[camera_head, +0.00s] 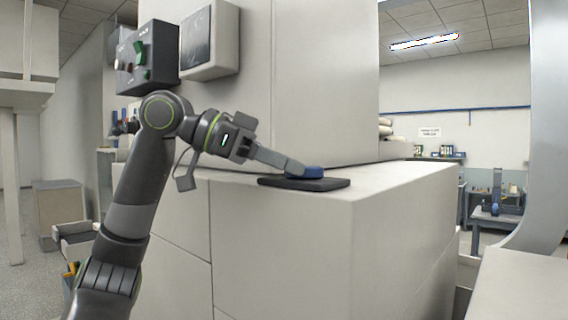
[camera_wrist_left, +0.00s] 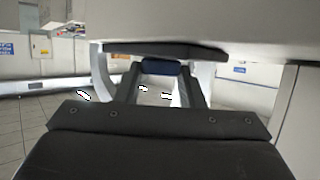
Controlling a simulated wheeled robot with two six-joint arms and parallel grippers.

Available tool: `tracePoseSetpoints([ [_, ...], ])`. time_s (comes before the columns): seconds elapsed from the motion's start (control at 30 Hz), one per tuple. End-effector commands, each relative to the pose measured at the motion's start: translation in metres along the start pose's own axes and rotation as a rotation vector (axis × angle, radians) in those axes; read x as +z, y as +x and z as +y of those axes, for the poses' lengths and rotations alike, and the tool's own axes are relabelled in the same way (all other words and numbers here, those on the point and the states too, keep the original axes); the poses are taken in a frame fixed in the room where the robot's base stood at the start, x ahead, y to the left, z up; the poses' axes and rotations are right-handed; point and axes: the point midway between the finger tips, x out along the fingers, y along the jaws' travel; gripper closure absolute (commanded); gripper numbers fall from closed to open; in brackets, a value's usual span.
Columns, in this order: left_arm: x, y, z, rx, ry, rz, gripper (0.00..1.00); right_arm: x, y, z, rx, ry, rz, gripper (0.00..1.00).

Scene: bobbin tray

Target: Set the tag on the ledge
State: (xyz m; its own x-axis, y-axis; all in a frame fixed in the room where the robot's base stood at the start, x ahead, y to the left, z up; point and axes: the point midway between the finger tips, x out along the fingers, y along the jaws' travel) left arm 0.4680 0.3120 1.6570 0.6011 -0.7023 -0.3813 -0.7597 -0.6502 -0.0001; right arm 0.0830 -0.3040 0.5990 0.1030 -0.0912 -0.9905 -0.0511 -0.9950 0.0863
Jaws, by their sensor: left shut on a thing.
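A small blue piece, which I take to be the tag (camera_head: 310,171), is at the fingertips of my left gripper (camera_head: 296,170). The gripper is shut on it and reaches in from the left, tilted down. The tag is at a thin black pad (camera_head: 335,184) lying on the pale ledge (camera_head: 400,180), near its front corner. It looks to be touching or just over the pad; I cannot tell which. In the left wrist view the tag (camera_wrist_left: 160,67) sits between both fingers, right against the pad's dark edge (camera_wrist_left: 165,48). My right gripper is not in view.
A tall pale cabinet wall (camera_head: 325,80) rises behind the ledge. A black control box (camera_head: 150,57) and a grey panel (camera_head: 210,42) stick out from it above my arm. The ledge top right of the pad is clear.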

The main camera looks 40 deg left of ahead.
Motion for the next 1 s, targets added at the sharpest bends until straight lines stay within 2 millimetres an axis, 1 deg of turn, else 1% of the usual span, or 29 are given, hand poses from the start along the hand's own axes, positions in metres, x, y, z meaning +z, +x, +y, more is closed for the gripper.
tracePoseSetpoints([
  [0.07,0.000,0.000,0.000,0.000,0.000,0.000,0.86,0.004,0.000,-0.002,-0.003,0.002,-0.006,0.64],
  [0.27,0.004,0.002,0.000,0.000,0.000,0.000,0.86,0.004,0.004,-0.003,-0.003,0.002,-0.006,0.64],
  [0.3,0.003,0.001,0.000,0.000,0.000,0.000,0.59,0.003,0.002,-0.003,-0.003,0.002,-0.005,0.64],
  [0.43,0.002,0.001,0.000,0.000,0.000,0.000,0.43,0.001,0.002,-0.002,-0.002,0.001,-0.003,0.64],
  [0.67,0.002,0.001,0.000,0.000,0.000,0.000,0.43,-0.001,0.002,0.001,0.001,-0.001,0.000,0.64],
  [0.8,-0.003,-0.001,0.000,0.000,0.000,0.000,0.43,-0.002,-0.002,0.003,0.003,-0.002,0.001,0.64],
  [0.87,0.001,-0.008,0.000,-0.002,-0.001,0.001,0.43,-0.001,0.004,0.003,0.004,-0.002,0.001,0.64],
  [1.0,0.002,-0.035,0.000,-0.004,-0.002,0.003,0.43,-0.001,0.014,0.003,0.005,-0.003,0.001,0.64],
])
